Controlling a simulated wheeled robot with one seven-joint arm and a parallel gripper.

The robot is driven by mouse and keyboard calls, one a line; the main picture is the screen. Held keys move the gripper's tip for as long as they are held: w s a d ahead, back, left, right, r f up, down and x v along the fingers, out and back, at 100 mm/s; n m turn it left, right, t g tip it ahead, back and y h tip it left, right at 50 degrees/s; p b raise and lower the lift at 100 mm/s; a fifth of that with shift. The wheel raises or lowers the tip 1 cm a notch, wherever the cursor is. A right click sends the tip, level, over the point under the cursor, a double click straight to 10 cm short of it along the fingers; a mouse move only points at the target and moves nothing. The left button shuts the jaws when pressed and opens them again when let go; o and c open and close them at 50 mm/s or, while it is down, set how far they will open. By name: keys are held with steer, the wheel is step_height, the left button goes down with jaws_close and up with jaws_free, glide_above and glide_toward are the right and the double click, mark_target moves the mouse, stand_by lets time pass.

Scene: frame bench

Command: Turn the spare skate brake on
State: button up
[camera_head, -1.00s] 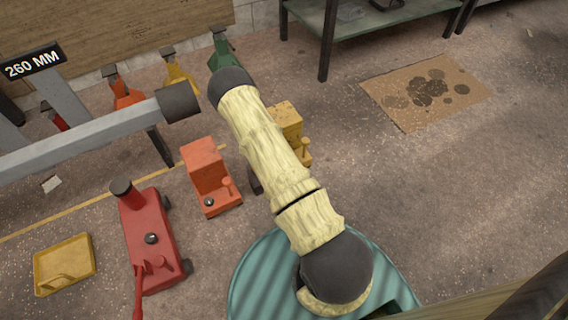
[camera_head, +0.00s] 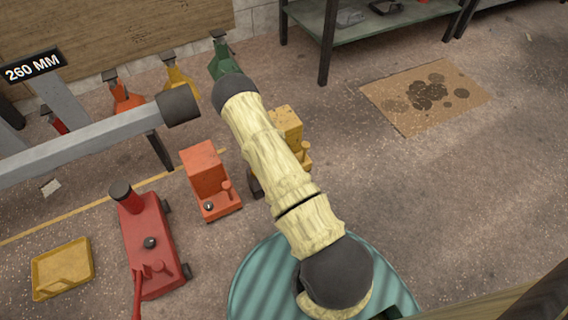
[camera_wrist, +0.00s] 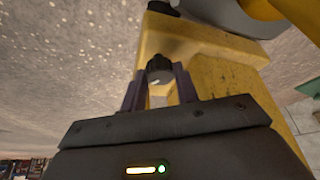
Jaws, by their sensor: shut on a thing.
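A yellow skate (camera_head: 287,123) stands on the floor, partly hidden behind my arm. In the wrist view the yellow body (camera_wrist: 205,68) fills the middle, with a dark round knob (camera_wrist: 159,66) bearing a pale mark. My gripper (camera_wrist: 158,75) is shut on this knob, with a purple finger on either side of it. In the head view my arm hides the gripper. An orange skate (camera_head: 205,178) with a small dark knob stands to the left. No label shows which skate is the spare, and I cannot read the knob's setting.
A red jack-like unit (camera_head: 150,235) and a yellow tray (camera_head: 62,268) lie at the lower left. A grey beam (camera_head: 90,142) with a dark end reaches in from the left. Stained cardboard (camera_head: 395,110) lies on open floor at the right.

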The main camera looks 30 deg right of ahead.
steer(key=shift+r, duration=0.1)
steer(key=n+p, duration=0.1)
steer(key=p, duration=0.1)
steer(key=n+t+y+p, duration=0.1)
steer(key=n+p, duration=0.1)
steer(key=shift+s+d+r+n, duration=0.1)
steer(key=shift+s+n, duration=0.1)
steer(key=shift+n, duration=0.1)
steer(key=shift+d+f+n+t+y+p, duration=0.15)
steer(key=shift+n+y+p, duration=0.15)
steer(key=shift+n+p, duration=0.5)
steer(key=shift+a+f+n+t+y+p, duration=0.15)
steer(key=shift+n+y+p, duration=0.25)
steer(key=shift+n, duration=0.6)
steer(key=shift+d+r, duration=0.1)
steer(key=o, duration=1)
steer(key=p+v, duration=0.7)
steer(key=v, duration=1)
steer(key=shift+s+r+p, duration=0.15)
steer(key=shift+s+p, duration=0.05)
steer(key=shift+p, duration=0.2)
